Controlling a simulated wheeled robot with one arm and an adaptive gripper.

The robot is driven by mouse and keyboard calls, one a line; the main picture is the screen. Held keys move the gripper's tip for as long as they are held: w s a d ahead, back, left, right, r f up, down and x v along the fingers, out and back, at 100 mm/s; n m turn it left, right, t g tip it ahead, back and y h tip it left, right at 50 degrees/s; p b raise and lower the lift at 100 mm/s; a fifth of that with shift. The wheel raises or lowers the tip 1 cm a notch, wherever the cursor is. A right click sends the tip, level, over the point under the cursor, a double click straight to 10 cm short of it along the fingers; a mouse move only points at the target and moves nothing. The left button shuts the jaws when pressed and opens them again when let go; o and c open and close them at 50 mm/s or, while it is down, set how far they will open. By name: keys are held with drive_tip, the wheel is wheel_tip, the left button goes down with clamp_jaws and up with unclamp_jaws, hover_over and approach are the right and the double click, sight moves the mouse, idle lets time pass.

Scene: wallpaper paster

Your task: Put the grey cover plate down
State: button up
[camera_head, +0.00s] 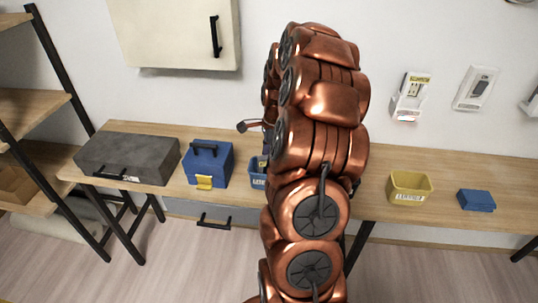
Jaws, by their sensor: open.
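My copper-coloured arm rises through the middle of the view and hides much of the table behind it. A small part of my gripper (250,126) seems to stick out to the left of the arm, above the table. The rest of the gripper is hidden behind the arm. I cannot make out the grey cover plate; it may be behind the arm.
The wooden table (450,175) carries a dark grey case (130,158), a blue toolbox (208,165), a blue bin (258,178) partly hidden by my arm, a yellow bin (409,188) and a blue box (477,200). Packages (478,88) hang on the wall. Shelves (35,103) stand left.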

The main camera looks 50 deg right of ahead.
wheel_tip(320, 180, up, 12)
drive_tip(key=d+b, duration=0.1)
drive_tip(key=b, duration=0.2)
drive_tip(key=s+a+r+n, duration=0.1)
drive_tip(key=a+n, duration=0.4)
drive_tip(key=a, duration=0.6)
drive_tip(key=s+a+n+g, duration=0.1)
drive_tip(key=s+a+n, duration=0.25)
drive_tip(key=a, duration=0.25)
drive_tip(key=s+a+n, duration=0.2)
drive_tip(key=a+n, duration=0.2)
drive_tip(key=a, duration=0.2)
drive_tip(key=s+a+f+n, duration=0.3)
drive_tip(key=s+a+n, duration=0.2)
drive_tip(key=s, duration=0.3)
drive_tip(key=s+a+f+n+g+h, duration=0.1)
drive_tip(key=s+a+f+n, duration=0.2)
drive_tip(key=s+a+n, duration=0.2)
drive_tip(key=s+n, duration=0.2)
drive_tip(key=s, duration=0.2)
drive_tip(key=shift+a+f+g, duration=0.15)
drive_tip(key=shift+a+g, duration=0.15)
drive_tip(key=shift+s, duration=0.1)
drive_tip(key=shift+r+p, duration=0.8)
drive_tip(key=shift+r, duration=0.05)
